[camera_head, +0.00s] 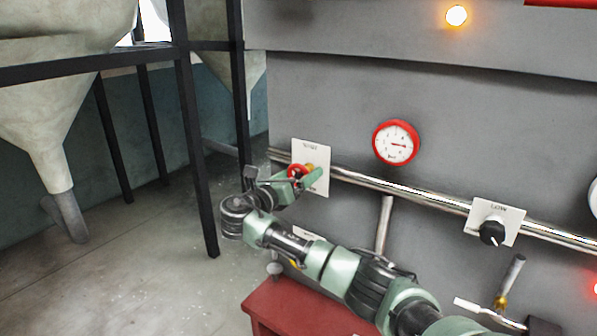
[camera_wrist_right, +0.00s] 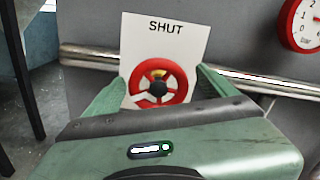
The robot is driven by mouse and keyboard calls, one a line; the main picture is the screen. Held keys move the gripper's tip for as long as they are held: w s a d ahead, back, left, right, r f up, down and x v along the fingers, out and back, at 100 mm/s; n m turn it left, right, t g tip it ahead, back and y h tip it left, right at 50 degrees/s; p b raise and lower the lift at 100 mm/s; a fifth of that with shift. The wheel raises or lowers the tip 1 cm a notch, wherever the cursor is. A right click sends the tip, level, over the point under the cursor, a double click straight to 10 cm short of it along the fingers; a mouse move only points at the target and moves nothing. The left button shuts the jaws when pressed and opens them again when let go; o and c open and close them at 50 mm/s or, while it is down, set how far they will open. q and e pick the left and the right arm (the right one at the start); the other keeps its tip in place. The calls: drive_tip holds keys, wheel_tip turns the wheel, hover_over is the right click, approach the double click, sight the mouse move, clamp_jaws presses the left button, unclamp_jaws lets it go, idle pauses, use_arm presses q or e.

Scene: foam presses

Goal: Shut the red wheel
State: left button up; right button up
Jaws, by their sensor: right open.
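The red wheel (camera_wrist_right: 157,88) is a red ring with spokes and a black hub, in front of a white plate (camera_wrist_right: 190,35) marked SHUT on the grey machine wall. In the head view the red wheel (camera_head: 295,171) shows only in part behind my right gripper (camera_head: 302,179). My right gripper (camera_wrist_right: 160,82) is open, with one green finger on each side of the wheel. I cannot tell whether the fingers touch its rim. My left gripper is not in view.
A metal pipe (camera_head: 440,199) runs along the wall past the plate. A red-rimmed gauge (camera_head: 396,142) and a black LOW knob (camera_head: 492,233) are to the right. A red table (camera_head: 300,310) stands below my arm. Black posts (camera_head: 194,140) stand at left.

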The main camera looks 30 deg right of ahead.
drive_tip(key=shift+w+d+f, duration=0.1)
drive_tip(key=shift+w, duration=0.1)
drive_tip(key=c, duration=1.4)
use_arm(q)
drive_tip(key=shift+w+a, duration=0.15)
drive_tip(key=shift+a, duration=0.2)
